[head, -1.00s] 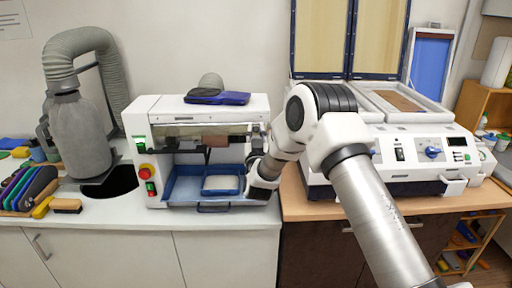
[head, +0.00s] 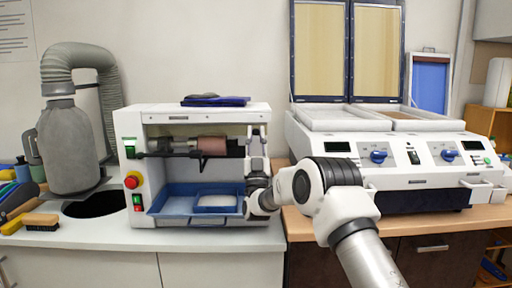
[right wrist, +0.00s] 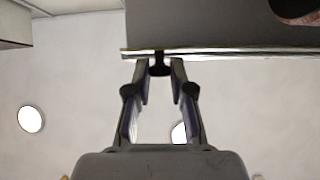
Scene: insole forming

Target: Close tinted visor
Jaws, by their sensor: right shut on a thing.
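The white forming machine (head: 150,118) stands on the left counter with its front chamber in view. A dark bar (head: 165,154), which looks like the lower edge of the tinted visor, crosses the chamber in front of a brownish roller (head: 212,146). How far the visor is lowered is hard to tell. My right gripper (head: 252,150) is at the machine's right front, partly hidden by its own wrist. In the right wrist view its fingers (right wrist: 160,66) are shut on a small black handle (right wrist: 160,58) at the edge of a grey panel (right wrist: 215,28), apparently the visor. My left gripper is out of view.
A grey hose unit (head: 68,150) stands left, a larger white machine (head: 400,160) right, close to my right arm.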

